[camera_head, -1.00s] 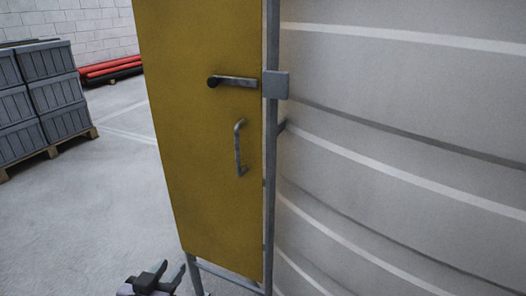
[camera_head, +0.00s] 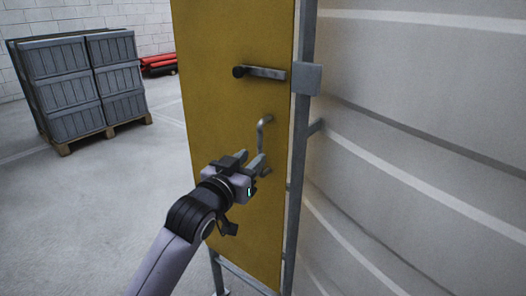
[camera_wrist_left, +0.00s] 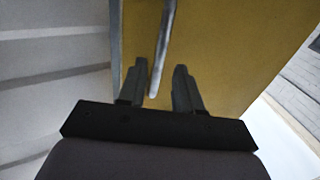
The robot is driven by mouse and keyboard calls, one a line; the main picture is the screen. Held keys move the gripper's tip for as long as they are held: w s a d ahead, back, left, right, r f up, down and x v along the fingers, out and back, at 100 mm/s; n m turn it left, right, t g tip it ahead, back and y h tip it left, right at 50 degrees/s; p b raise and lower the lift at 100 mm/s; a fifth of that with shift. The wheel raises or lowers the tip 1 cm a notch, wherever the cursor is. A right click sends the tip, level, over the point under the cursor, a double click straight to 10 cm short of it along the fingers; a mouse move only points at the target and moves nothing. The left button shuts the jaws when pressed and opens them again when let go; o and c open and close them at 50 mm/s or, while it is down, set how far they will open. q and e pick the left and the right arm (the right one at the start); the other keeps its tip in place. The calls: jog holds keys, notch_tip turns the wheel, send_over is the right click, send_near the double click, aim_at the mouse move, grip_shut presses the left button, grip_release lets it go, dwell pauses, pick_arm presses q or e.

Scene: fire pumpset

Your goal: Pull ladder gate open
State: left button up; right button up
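The ladder gate is a tall yellow panel (camera_head: 222,110) that stands upright beside a grey post (camera_head: 300,150). A grey D-shaped pull handle (camera_head: 264,128) is on its face, its lower part close to my left gripper. Above it is a latch bar (camera_head: 264,73) with a black knob, reaching to a square grey plate (camera_head: 308,79) on the post. My left gripper (camera_head: 251,159) is in front of the gate at the handle's lower end. In the left wrist view its fingers (camera_wrist_left: 161,68) are apart, with the handle bar (camera_wrist_left: 163,50) showing between them. Contact cannot be told. My right gripper is out of view.
A large ribbed light-grey wall (camera_head: 430,130) stands close to the right of the post. A pallet of grey crates (camera_head: 80,88) is at the far left, with red pipes (camera_head: 158,65) behind. The floor (camera_head: 110,210) left of the gate is clear.

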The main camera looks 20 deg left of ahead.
aim_at(258, 152)
pick_arm(q)
jog(key=shift+w+d, duration=0.25)
jog(key=shift+w, duration=1.05)
jog(key=shift+w+d, duration=0.2)
jog(key=shift+w, duration=1.05)
jog(key=shift+c, duration=0.3)
grip_shut()
